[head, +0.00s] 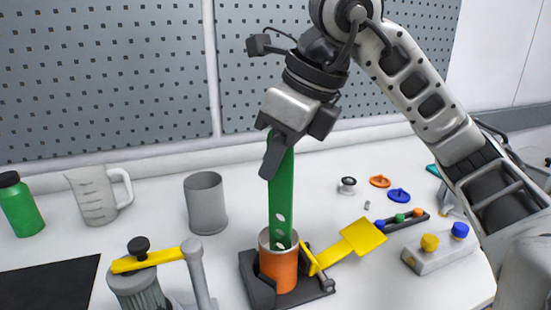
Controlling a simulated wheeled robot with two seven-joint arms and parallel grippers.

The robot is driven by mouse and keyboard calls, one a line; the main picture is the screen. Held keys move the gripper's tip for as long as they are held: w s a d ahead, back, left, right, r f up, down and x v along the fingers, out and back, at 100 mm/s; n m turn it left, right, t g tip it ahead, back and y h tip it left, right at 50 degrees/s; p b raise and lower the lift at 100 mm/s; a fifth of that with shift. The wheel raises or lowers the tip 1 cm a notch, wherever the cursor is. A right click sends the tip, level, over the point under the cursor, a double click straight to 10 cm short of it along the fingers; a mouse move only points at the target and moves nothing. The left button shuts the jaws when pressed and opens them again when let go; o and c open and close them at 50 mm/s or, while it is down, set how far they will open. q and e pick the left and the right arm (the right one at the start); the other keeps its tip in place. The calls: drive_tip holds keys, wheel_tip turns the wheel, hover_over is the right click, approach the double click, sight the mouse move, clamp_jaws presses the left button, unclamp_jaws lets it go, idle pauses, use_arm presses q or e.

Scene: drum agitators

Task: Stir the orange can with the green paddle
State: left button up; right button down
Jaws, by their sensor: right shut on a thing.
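The orange can (279,271) stands upright in a dark holder (311,291) at the front middle of the table. Its grey rim is open at the top. My right gripper (276,152) is above the can and shut on the upper end of the green paddle (282,190). The paddle hangs nearly upright, with pale holes near its lower end. Its lower tip is inside the can's mouth and hidden by the can's front wall. How deep it reaches cannot be told. My left gripper is not in view.
A yellow flap (362,237) sticks out right of the holder. A grey cup (206,203), a jug (97,195) and a green bottle (19,205) stand left. A grey canister with a yellow arm (143,262) stands front left. A block with knobs (436,254) sits right.

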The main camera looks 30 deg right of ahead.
wheel_tip(320, 180, up, 5)
drive_tip(key=p, duration=0.3)
drive_tip(key=shift+f+p, duration=0.1)
drive_tip(key=shift+p, duration=0.2)
wheel_tip(320, 180, up, 4)
drive_tip(key=p, duration=0.3)
drive_tip(key=shift+r+p, duration=0.3)
drive_tip(key=shift+p, duration=0.15)
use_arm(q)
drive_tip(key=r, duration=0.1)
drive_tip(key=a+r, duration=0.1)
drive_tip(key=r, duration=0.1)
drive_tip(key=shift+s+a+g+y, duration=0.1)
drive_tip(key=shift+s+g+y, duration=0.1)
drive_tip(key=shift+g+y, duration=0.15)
